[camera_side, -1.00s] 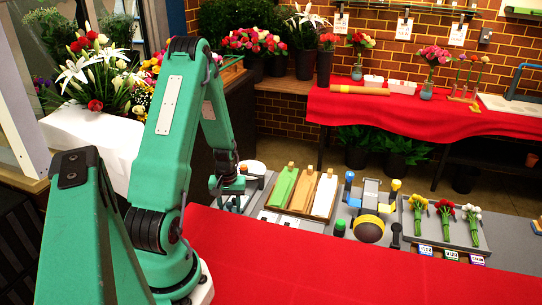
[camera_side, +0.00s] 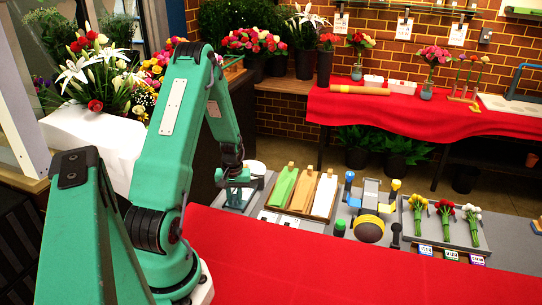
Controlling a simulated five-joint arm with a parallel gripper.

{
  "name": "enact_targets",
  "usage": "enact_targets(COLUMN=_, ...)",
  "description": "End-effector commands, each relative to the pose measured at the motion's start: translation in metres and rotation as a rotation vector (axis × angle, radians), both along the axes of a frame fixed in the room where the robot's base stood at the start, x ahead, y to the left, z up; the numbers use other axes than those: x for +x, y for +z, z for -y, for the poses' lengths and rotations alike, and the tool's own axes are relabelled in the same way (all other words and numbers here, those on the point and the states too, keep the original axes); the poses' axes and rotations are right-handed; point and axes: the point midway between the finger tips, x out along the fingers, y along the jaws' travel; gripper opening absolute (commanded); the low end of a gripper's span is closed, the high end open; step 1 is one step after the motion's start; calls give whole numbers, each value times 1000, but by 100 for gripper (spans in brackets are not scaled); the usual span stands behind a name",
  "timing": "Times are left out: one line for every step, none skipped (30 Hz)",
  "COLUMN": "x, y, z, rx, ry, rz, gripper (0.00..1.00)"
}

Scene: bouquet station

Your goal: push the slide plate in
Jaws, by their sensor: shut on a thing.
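My gripper (camera_side: 236,183) is at the left end of the grey work counter, low over a small teal-and-grey fixture (camera_side: 238,200). Its fingers are shut on a small part there, which looks to be the slide plate's, but the fingers and arm hide most of it. How far in the plate sits cannot be told from this view.
A round white-topped thing (camera_side: 254,167) stands just behind my gripper. A wooden tray (camera_side: 292,209) with green, orange and white wraps lies to the right. Further right are a yellow-and-black roller (camera_side: 369,229) and a tray of small bouquets (camera_side: 460,240). The red cloth (camera_side: 310,270) in front is clear.

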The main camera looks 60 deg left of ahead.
Motion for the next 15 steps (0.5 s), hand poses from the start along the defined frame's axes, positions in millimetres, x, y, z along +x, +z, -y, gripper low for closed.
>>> enact_targets(x=6, y=0, z=-6, rx=2, ry=-1, rz=1, gripper=0)
enact_targets(x=8, y=0, z=-8, rx=1, ry=-1, rz=0, gripper=0)
enact_targets(x=12, y=0, z=-12, rx=2, ry=-1, rz=1, gripper=0)
enact_targets(x=15, y=0, z=-15, rx=2, ry=-1, rz=1, gripper=0)
enact_targets(x=17, y=0, z=-17, rx=1, ry=-1, rz=0, gripper=0)
enact_targets(x=21, y=0, z=-20, rx=1, ry=-1, rz=0, gripper=0)
enact_targets(x=23, y=0, z=-23, rx=2, ry=0, rz=1, gripper=0)
enact_targets(x=25, y=0, z=-24, rx=2, ry=0, rz=1, gripper=0)
enact_targets(x=27, y=0, z=-26, rx=1, ry=0, rz=0, gripper=0)
enact_targets(x=28, y=0, z=-27, rx=1, ry=0, rz=0, gripper=0)
enact_targets(x=29, y=0, z=-28, rx=0, ry=0, rz=0, gripper=0)
enact_targets(x=30, y=0, z=-29, rx=1, ry=0, rz=0, gripper=0)
enact_targets(x=30, y=0, z=-30, rx=2, ry=0, rz=1, gripper=0)
enact_targets(x=30, y=0, z=-30, rx=2, ry=0, rz=2, gripper=0)
enact_targets(x=31, y=0, z=-30, rx=3, ry=0, rz=3, gripper=0)
